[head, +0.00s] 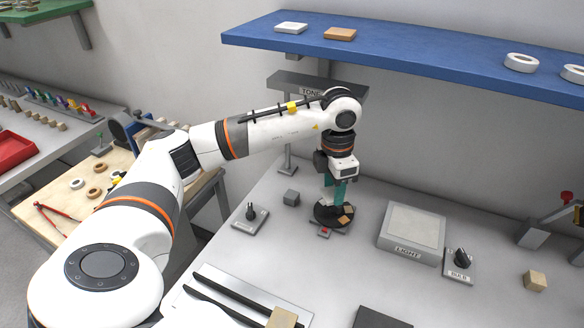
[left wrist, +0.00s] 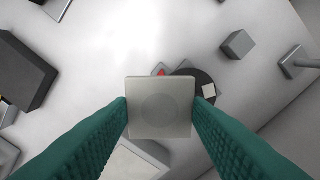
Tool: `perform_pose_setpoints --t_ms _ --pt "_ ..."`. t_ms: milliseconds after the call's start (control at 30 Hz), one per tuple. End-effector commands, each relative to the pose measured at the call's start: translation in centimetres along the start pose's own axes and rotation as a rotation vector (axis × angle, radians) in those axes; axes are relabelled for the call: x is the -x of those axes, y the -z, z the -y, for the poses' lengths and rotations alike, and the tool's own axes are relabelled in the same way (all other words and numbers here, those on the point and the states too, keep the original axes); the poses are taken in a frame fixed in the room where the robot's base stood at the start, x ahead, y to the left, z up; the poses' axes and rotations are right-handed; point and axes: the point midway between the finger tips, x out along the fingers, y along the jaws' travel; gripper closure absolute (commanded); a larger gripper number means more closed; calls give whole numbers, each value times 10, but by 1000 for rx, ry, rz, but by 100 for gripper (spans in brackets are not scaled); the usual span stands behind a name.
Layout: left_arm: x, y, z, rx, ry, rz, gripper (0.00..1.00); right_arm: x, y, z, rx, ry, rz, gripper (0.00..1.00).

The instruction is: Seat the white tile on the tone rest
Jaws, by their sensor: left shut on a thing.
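My left gripper (head: 335,200) points down over a round black disc (head: 322,215) on the bench. In the left wrist view, its teal fingers (left wrist: 160,103) are shut on the edges of a pale, whitish square tile (left wrist: 160,120) with a faint round mark. The tile is in front of part of the disc (left wrist: 193,77) there; I cannot make it out in the head view. A grey raised ledge (head: 350,90) labelled "TONE" stands behind my arm, partly hidden by it. My right gripper is not in view.
A blue shelf (head: 420,55) above holds another white tile (head: 291,28), a brown tile (head: 340,34) and white rings. A light box (head: 412,228), a bulb knob (head: 462,260), a grey cube (head: 291,197) and a dial (head: 250,212) stand around the disc.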

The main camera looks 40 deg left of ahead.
Motion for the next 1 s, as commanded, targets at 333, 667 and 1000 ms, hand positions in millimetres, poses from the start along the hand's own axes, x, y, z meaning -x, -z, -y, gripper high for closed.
perform_pose_setpoints --t_ms 333,667,1000 --pt "-16 -18 62 1054 9 7 78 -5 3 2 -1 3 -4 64" --pt "-31 -45 113 1994 31 14 78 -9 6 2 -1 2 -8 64" --pt "-38 -60 134 2416 49 11 78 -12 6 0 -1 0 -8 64"
